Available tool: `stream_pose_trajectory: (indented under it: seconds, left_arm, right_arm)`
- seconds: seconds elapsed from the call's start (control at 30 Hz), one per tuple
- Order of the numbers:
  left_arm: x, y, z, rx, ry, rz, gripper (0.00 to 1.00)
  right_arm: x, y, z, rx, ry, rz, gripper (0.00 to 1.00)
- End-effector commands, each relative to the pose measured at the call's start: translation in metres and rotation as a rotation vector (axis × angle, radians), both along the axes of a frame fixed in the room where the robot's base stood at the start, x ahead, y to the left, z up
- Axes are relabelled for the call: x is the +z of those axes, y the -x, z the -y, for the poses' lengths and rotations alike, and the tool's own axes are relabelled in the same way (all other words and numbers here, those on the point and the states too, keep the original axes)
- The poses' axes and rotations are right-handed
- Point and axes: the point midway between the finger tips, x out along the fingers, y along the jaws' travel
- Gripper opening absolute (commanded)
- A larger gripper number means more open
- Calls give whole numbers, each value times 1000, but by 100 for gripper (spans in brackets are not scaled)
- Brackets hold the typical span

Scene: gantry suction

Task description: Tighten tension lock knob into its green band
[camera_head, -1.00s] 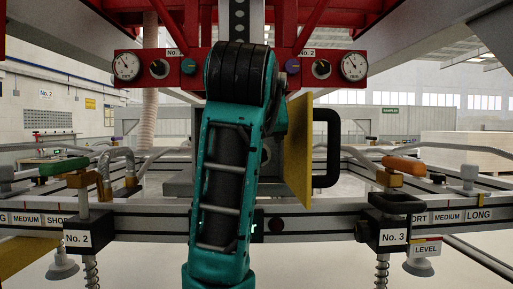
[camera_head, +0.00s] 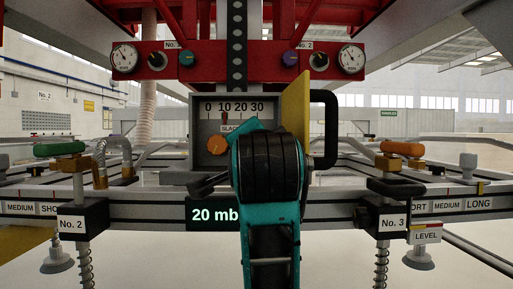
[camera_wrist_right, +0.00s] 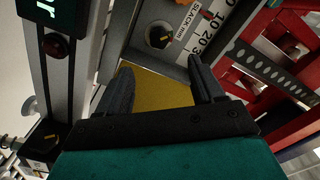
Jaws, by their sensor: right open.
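An orange knob (camera_head: 217,145) sits on the face of a grey box (camera_head: 199,125) below a scale marked 0 to 30, with a red pointer near 10. The wrist view shows a black knob with a yellow mark (camera_wrist_right: 160,36) on the box below the slack scale. No label shows which is the tension lock knob, and I make out no green band. My right gripper (camera_wrist_right: 162,64) is open and empty, its fingers apart, in front of the box and the yellow panel. In the head view my right arm hides part of the box. My left gripper is out of view.
The yellow panel (camera_head: 296,115) with a black handle (camera_head: 331,130) stands out at the box's right side. A rail with a lit display (camera_head: 213,215) runs below. Red beams (camera_head: 310,70) with gauges are above. Posts No. 2 (camera_head: 82,221) and No. 3 (camera_head: 392,222) flank it.

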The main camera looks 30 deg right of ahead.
Motion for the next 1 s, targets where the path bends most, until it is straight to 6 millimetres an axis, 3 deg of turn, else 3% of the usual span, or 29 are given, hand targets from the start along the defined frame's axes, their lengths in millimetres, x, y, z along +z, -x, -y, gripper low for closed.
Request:
stream_pose_trajectory:
  seconds: [0.53,0.73,1.0]
  left_arm:
    - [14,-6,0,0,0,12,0]
    - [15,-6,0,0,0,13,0]
    - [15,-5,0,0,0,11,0]
  right_arm:
    - [0,-87,55,-4,1,-7,67]
    - [-1,-101,63,-3,0,-5,67]
    - [-1,-103,64,-2,0,-4,67]
